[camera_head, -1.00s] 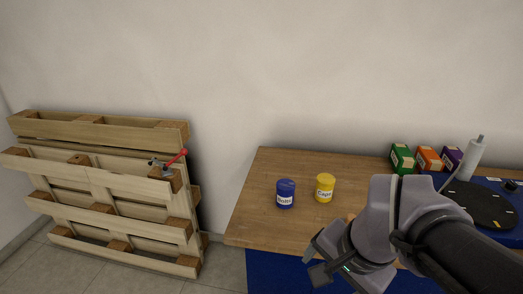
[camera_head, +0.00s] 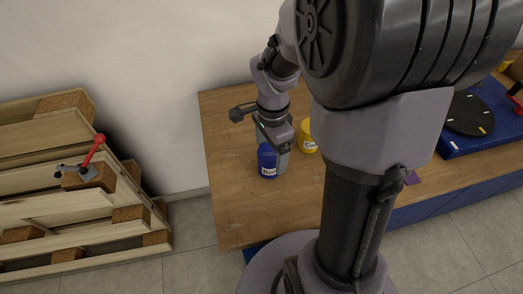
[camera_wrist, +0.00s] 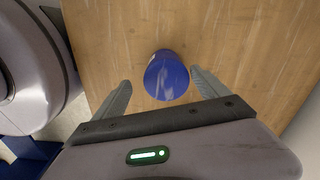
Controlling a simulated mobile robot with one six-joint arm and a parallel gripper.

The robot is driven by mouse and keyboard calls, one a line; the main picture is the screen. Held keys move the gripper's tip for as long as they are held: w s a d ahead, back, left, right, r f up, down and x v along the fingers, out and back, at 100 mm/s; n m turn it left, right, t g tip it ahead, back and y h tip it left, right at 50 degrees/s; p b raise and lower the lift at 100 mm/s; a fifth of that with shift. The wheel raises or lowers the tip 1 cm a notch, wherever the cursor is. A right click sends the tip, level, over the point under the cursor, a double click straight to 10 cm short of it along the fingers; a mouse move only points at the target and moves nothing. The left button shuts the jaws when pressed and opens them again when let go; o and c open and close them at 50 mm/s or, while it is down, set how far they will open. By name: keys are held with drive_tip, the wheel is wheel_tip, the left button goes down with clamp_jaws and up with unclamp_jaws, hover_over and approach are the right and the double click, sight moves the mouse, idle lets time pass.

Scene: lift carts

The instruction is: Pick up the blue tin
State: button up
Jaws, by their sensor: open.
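The blue tin (camera_head: 267,160) stands upright on the wooden table, with a white label on its side. In the wrist view the blue tin (camera_wrist: 166,76) lies ahead of and between the two finger tips. My gripper (camera_wrist: 160,85) is open, one finger to each side of the tin, with a gap showing on both sides. In the head view my gripper (camera_head: 277,150) is just above and beside the tin and partly hides the space behind it. I cannot tell how far the fingers reach down the tin.
A yellow tin (camera_head: 308,136) stands close to the right of my gripper. The wooden table (camera_head: 232,200) is clear on its left side. A pallet with a red-handled clamp (camera_head: 93,152) is to the left. A black disc (camera_head: 468,114) lies on a blue surface at the right.

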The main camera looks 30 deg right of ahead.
drive_tip(key=f+b, duration=0.1)
drive_tip(key=f, duration=0.1)
drive_tip(key=f+b, duration=0.1)
drive_tip(key=f, duration=0.1)
drive_tip(key=w+f+b, duration=0.1)
drive_tip(key=f, duration=0.1)
drive_tip(key=shift+d+f, duration=0.1)
drive_tip(key=shift+f, duration=0.05)
drive_tip(key=shift+c, duration=1.2)
clamp_jaws()
